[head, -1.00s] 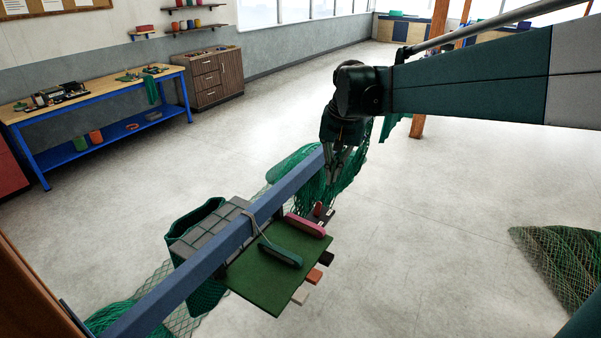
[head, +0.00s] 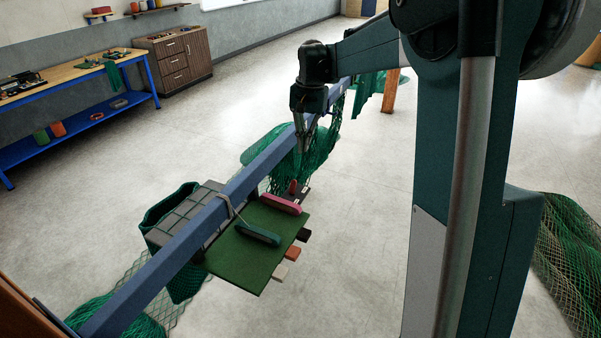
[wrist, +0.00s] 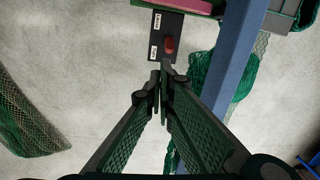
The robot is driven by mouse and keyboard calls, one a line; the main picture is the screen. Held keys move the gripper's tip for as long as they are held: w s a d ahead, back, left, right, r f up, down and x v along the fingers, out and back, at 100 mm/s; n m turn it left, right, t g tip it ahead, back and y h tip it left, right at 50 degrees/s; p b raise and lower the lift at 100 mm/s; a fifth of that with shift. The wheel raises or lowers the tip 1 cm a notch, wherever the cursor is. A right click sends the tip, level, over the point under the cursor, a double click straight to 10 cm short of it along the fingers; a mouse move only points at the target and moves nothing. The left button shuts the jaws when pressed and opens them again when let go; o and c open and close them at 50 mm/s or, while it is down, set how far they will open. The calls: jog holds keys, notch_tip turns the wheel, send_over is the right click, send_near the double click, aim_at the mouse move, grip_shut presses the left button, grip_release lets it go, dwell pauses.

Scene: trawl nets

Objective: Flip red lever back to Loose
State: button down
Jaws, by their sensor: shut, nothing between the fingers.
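The red lever (head: 293,187) is a small red knob on a dark plate beside the green board, below the blue beam. My gripper (head: 301,150) hangs above and beyond the lever, pointing down.
The blue beam (head: 185,243) runs close beside the plate and gripper. Green netting (head: 315,160) hangs behind the gripper. Open floor (head: 360,230) lies to the right.

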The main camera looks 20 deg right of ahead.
aim_at(293, 187)
jog(key=w+d+f+m+g, duration=0.1)
jog(key=w+d+f, duration=0.2)
jog(key=w+f, duration=0.3)
jog(key=shift+w+d, duration=0.15)
jog(key=shift+w, duration=0.2)
jog(key=shift+f, duration=0.1)
jog(key=shift+f, duration=0.15)
notch_tip(293, 187, down, 10)
jog(key=s+a, duration=0.1)
jog(key=shift+s+a+r+p, duration=0.45)
jog(key=shift+s+a+r, duration=0.7)
jog(key=shift+s+a, duration=0.15)
